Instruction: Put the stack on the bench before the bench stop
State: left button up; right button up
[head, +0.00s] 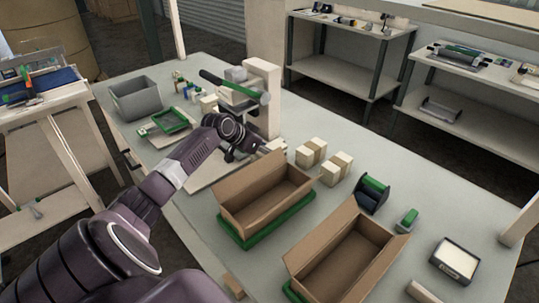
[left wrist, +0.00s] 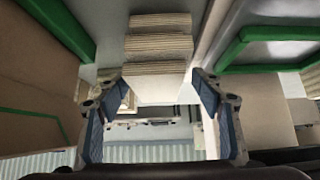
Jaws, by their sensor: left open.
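Two cream stacks with brown bands (head: 311,153) (head: 338,169) lie on the bench (head: 450,215) right of my left gripper (head: 262,150). Another pale block (head: 273,146) shows at the fingertips, partly hidden by the gripper. In the left wrist view my left gripper (left wrist: 155,88) is open, with a finger on each side of the nearest pale stack (left wrist: 160,84); I cannot tell whether they touch it. Two more stacks (left wrist: 158,47) line up beyond it. I cannot tell which part is the bench stop. My right gripper is not in view.
Two open cardboard boxes (head: 235,212) (head: 310,268) with green at their bases stand close in front. A cream upright post (head: 264,90) and a green-handled device (head: 228,85) stand behind the gripper. A grey bin (head: 135,105) is at left. A dark green-topped dispenser (head: 372,195) stands right.

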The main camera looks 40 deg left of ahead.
pick_arm(q)
jog(key=shift+w+f, duration=0.1)
jog(key=shift+c, duration=0.4)
jog(key=c, duration=1.4)
jog(key=shift+r, duration=0.2)
